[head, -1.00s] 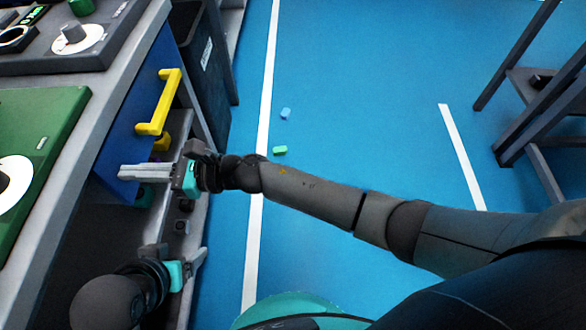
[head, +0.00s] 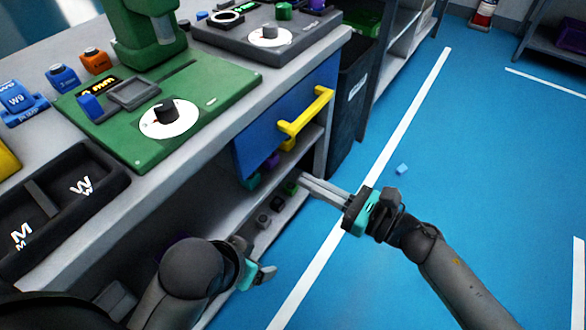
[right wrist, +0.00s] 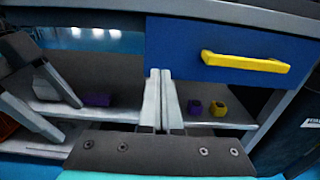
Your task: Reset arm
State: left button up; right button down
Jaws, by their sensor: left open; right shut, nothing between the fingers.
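My right gripper (head: 304,182) reaches in from the right in the head view, over the floor beside the bench. Its long grey fingers are together and empty, pointing at the shelf under the blue drawer (head: 300,105). In the right wrist view the closed fingers (right wrist: 162,75) stand in front of the shelf, left of the drawer's yellow handle (right wrist: 245,62), and touch nothing I can see. My left gripper (head: 257,260) is low by the bench's front edge, open and empty. My left wrist partly hides it in the head view.
The bench carries a green testing device (head: 185,95), a dark tray (head: 62,205) and a grey control panel (head: 275,45). Small parts lie on the lower shelf (right wrist: 230,112). A black bin (head: 350,105) stands beyond the drawer.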

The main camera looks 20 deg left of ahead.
pick_arm(q)
jog(key=shift+f, duration=0.25)
pick_arm(e)
jog(key=shift+v, duration=1.05)
